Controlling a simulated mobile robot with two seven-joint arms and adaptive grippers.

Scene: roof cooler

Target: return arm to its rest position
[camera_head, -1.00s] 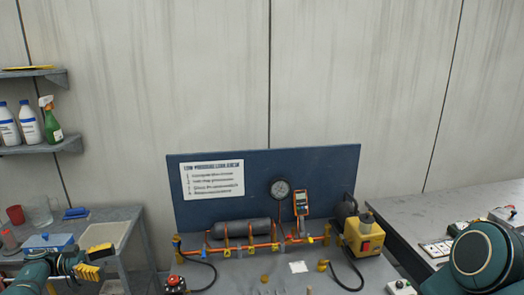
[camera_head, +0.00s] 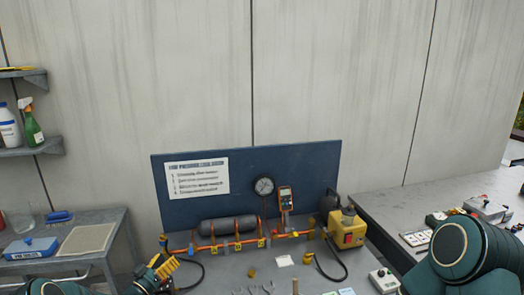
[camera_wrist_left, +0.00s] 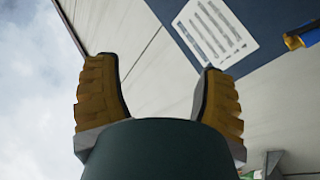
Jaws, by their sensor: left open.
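My left gripper (camera_head: 161,272) shows at the lower left of the head view, with yellow fingers, near the left end of the bench rig. In the left wrist view its two yellow ribbed fingers (camera_wrist_left: 160,95) stand apart with nothing between them. Beyond them are the pale wall, the blue backboard (camera_wrist_left: 275,75) and its white instruction sheet (camera_wrist_left: 215,30). Part of my other arm, dark green, fills the lower right of the head view; its gripper is out of sight.
The bench holds a grey cylinder on orange pipes (camera_head: 230,229), a gauge (camera_head: 264,186), an orange meter (camera_head: 286,198) and a yellow pump (camera_head: 346,230). A side table (camera_head: 105,225) stands left, another (camera_head: 400,205) right. Shelves with bottles (camera_head: 32,125) hang at the left.

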